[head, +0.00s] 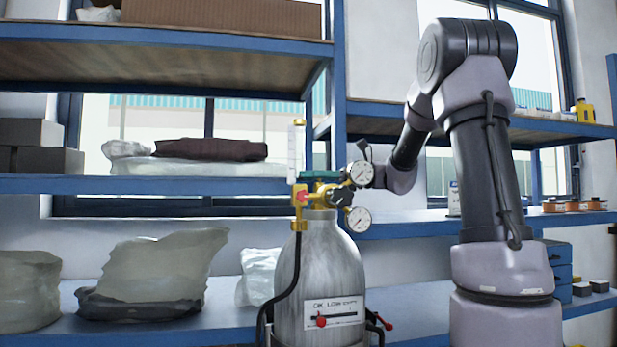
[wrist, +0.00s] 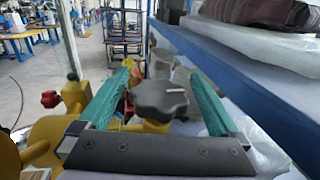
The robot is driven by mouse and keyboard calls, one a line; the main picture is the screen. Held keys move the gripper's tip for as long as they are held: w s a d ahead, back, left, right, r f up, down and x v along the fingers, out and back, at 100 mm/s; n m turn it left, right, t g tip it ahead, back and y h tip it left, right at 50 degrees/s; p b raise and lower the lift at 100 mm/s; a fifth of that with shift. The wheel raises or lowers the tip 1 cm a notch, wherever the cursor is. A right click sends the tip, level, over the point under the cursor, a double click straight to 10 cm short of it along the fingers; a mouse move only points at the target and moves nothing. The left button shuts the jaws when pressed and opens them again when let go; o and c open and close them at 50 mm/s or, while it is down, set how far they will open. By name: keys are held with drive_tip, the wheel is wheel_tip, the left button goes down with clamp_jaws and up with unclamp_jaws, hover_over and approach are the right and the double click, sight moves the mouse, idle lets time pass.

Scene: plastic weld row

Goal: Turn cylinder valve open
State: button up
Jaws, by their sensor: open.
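A grey gas cylinder (head: 318,275) stands upright, with a brass valve and regulator assembly (head: 318,192) and two round gauges on top. My gripper (head: 320,175) is at the top of this assembly, partly hidden behind the upper gauge (head: 360,173). In the wrist view my gripper (wrist: 161,73) is open, its two teal fingers apart. A dark lobed knob (wrist: 160,99) with a white mark shows between the fingers, with visible gaps on both sides. Brass fittings lie below and left of it, with a small red knob (wrist: 49,99) outside the left finger. I cannot tell how far the valve is turned.
Blue shelving (head: 180,185) stands close behind the cylinder, holding wrapped bags (head: 155,268) and boxes. In the wrist view a blue shelf edge (wrist: 225,75) runs close along the right. A vertical flow tube (head: 297,150) rises beside the gripper. A black hose runs down the cylinder.

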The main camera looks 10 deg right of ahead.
drive_tip(key=shift+a, duration=0.3)
drive_tip(key=c, duration=1.4)
drive_tip(key=shift+o, duration=0.2)
drive_tip(key=shift+n+g, duration=0.3)
drive_tip(key=shift+g, duration=0.1)
drive_tip(key=n+g, duration=0.2)
drive_tip(key=g, duration=0.1)
drive_tip(key=s+n+g, duration=0.1)
drive_tip(key=n+g, duration=0.1)
drive_tip(key=g, duration=0.2)
drive_tip(key=shift+d, duration=0.1)
drive_tip(key=shift+s+d+n+g+h, duration=0.15)
drive_tip(key=shift+n+g+h, duration=0.35)
drive_tip(key=shift+n+g, duration=0.45)
drive_tip(key=shift+s+n+g+h, duration=0.2)
drive_tip(key=shift+n+g+h, duration=0.4)
drive_tip(key=shift+g, duration=0.5)
drive_tip(key=shift+s+d+n+g+h, duration=0.15)
drive_tip(key=shift+n+g+h, duration=0.25)
drive_tip(key=shift+n+g, duration=0.55)
drive_tip(key=shift+a, duration=0.1)
